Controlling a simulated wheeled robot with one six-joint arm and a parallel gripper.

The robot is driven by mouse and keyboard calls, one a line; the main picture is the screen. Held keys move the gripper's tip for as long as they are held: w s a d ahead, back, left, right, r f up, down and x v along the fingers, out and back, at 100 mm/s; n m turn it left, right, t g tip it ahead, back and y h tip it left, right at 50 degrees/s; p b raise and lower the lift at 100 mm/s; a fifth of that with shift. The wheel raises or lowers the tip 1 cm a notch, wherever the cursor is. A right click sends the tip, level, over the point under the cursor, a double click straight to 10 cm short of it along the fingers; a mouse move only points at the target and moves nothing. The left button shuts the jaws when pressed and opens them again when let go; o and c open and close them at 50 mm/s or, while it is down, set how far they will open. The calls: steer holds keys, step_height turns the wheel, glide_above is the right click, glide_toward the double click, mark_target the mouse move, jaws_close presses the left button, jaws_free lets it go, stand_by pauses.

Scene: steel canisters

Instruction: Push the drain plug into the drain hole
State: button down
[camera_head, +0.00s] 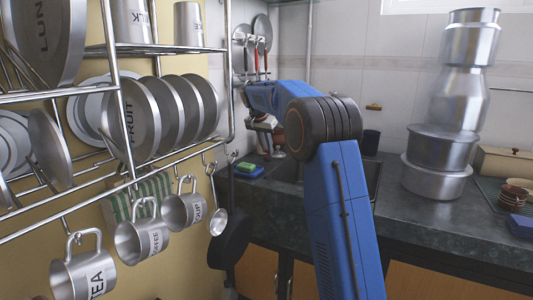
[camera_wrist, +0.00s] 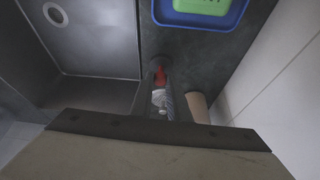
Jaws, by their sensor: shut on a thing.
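In the wrist view, my gripper (camera_wrist: 161,78) is shut on a small red and silvery thing (camera_wrist: 161,72), which seems to be the drain plug; the fingers hide much of it. The steel sink (camera_wrist: 95,62) is at the left, with the round drain hole (camera_wrist: 54,13) near the upper left corner. My gripper is to the right of the hole, over or near the dark counter beside the sink. In the head view, my gripper (camera_head: 270,136) is small and partly hidden at the far end of my blue arm. The drain hole is hidden there.
A blue tray with a green sponge (camera_wrist: 203,5) lies on the counter by the wall. A tan cylinder (camera_wrist: 198,106) stands close to my gripper. Stacked steel pots (camera_head: 437,160) stand right of the sink. A rack (camera_head: 120,100) with plates and hanging mugs is at the left.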

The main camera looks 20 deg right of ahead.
step_height(320, 180, up, 5)
steer(key=shift+r, duration=0.15)
steer(key=s+d, duration=1.2)
steer(key=s, duration=0.3)
steer(key=s+d+f+m+g, duration=0.2)
steer(key=s+d+f+m, duration=0.35)
steer(key=f, duration=0.35)
steer(key=s+d+f+m+g, duration=0.3)
steer(key=s+d+f+m, duration=0.15)
steer(key=f+m, duration=0.35)
steer(key=shift+n, duration=0.35)
steer(key=shift+s+a+f, duration=0.1)
steer(key=shift+s+f, duration=0.05)
steer(key=shift+f, duration=1.55)
steer(key=shift+s+a+f, duration=0.15)
steer(key=shift+f, duration=1.55)
steer(key=shift+s+a+f, duration=0.1)
steer(key=shift+s+f, duration=0.05)
steer(key=shift+f, duration=1.55)
steer(key=shift+f, duration=0.1)
steer(key=c, duration=1.9)
jaws_free()
steer(key=shift+o, duration=1.1)
